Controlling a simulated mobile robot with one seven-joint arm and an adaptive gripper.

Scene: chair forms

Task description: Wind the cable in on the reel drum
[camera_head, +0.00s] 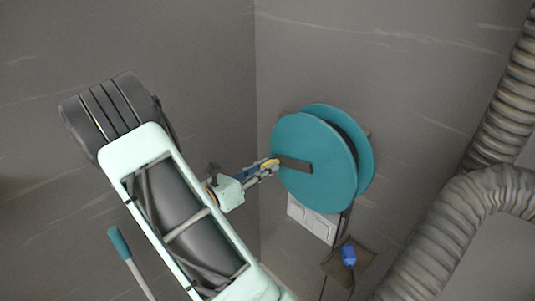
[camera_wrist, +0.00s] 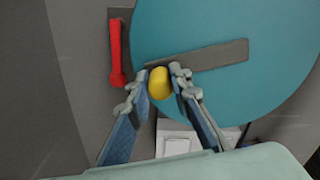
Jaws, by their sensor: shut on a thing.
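The teal reel drum (camera_head: 315,165) is mounted on the wall in the head view, with two round discs and a dark gap between them. A yellow crank knob (camera_wrist: 159,83) stands at the bar's left end. My gripper (camera_wrist: 160,82) is shut on the yellow knob, with a finger on each side. In the head view my gripper (camera_head: 268,168) reaches the drum's left edge. A dark cable (camera_head: 346,222) hangs below the drum.
A red handle (camera_wrist: 117,52) on a dark plate is left of the drum in the wrist view. White wall plates (camera_head: 312,220) sit below the drum. A blue object (camera_head: 348,255) is near a brown surface lower down. Thick ribbed ducts (camera_head: 440,235) fill the right side.

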